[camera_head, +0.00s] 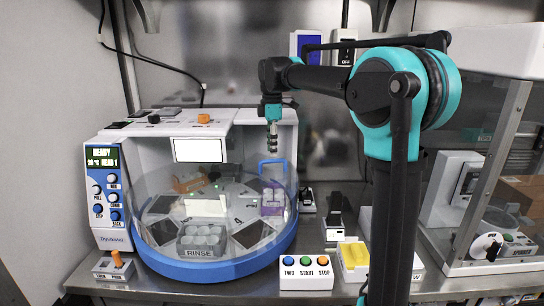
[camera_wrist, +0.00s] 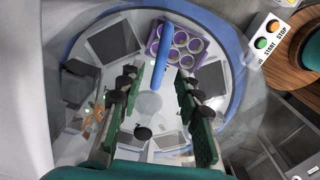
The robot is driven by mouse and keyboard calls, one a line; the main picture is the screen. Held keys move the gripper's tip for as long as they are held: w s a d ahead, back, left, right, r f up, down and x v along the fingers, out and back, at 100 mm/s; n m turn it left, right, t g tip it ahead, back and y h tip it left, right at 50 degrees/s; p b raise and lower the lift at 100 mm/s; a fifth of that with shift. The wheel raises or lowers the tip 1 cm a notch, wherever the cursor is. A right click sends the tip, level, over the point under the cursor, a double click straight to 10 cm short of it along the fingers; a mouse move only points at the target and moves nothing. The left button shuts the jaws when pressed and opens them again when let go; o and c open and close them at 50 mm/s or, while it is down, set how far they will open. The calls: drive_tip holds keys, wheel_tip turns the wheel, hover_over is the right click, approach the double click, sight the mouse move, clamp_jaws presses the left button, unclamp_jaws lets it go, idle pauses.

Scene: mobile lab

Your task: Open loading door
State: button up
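The round loading machine (camera_head: 220,268) stands at left on the bench, with a clear cover over its blue-rimmed carousel. A blue bar handle (camera_head: 272,162) stands up at the right rear of the cover, and the cover looks closed. My gripper (camera_head: 272,148) points down just above the handle. In the wrist view the two green-padded fingers of my gripper (camera_wrist: 157,82) are apart. The blue handle (camera_wrist: 161,52) runs lengthwise in the gap between them, beyond the fingertips at its far end. I cannot tell whether either finger touches it.
Under the cover, a purple rack (camera_head: 272,203) and a RINSE tray (camera_head: 202,247) sit on the carousel. A white button box (camera_head: 306,276) stands right of the machine. A glass-sided balance enclosure (camera_head: 500,180) stands at far right.

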drive_tip(key=shift+f, duration=1.75)
drive_tip(key=shift+c, duration=0.5)
clamp_jaws()
